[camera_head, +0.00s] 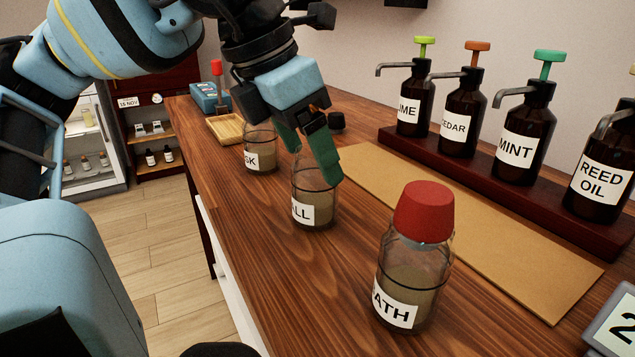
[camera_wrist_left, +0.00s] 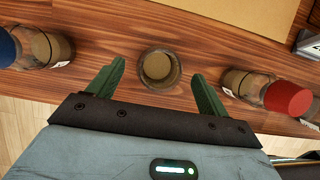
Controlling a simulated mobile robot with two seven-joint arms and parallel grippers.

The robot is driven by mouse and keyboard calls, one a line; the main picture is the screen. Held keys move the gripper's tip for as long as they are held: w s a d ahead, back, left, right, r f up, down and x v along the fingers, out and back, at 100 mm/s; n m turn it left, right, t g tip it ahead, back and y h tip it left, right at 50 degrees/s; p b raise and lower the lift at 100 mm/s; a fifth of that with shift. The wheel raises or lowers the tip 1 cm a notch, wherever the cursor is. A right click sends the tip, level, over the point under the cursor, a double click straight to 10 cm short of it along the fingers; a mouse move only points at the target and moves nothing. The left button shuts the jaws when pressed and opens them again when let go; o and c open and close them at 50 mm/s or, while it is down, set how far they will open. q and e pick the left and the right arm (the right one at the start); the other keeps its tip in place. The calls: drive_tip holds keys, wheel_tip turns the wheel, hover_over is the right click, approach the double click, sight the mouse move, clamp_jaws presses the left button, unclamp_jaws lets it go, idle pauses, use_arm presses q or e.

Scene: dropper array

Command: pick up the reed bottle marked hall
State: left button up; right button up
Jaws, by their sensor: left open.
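The hall bottle (camera_head: 316,207), clear glass with a white label reading "ALL" in view, stands upright on the wooden counter. My left gripper (camera_head: 308,158) is at its top, with green fingers that hide its neck in the head view. In the left wrist view the bottle (camera_wrist_left: 160,68) shows from above, uncapped, with brown liquid inside. It lies between the open fingers of the left gripper (camera_wrist_left: 159,71), with a gap on each side. I cannot tell how far down the fingers reach. My right gripper is not in view.
The red-capped bottle marked "ATH" (camera_head: 412,275) stands nearer, and the bottle marked "SK" (camera_head: 260,150) stands beyond. A tan mat (camera_head: 450,215) lies clear to the right. Pump bottles (camera_head: 520,130) stand behind it on a dark rack. A small wooden tray (camera_head: 212,123) is farther back.

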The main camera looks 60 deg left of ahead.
sight(320, 176)
use_arm(q)
drive_tip(key=shift+f, duration=0.15)
drive_tip(key=b+x, duration=0.1)
drive_tip(key=x, duration=0.4)
drive_tip(key=shift+b, duration=0.3)
drive_tip(key=shift+c, duration=0.7)
drive_tip(key=c, duration=1)
drive_tip(key=shift+c, duration=0.2)
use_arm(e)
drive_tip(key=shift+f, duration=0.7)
use_arm(q)
drive_tip(key=shift+r, duration=0.2)
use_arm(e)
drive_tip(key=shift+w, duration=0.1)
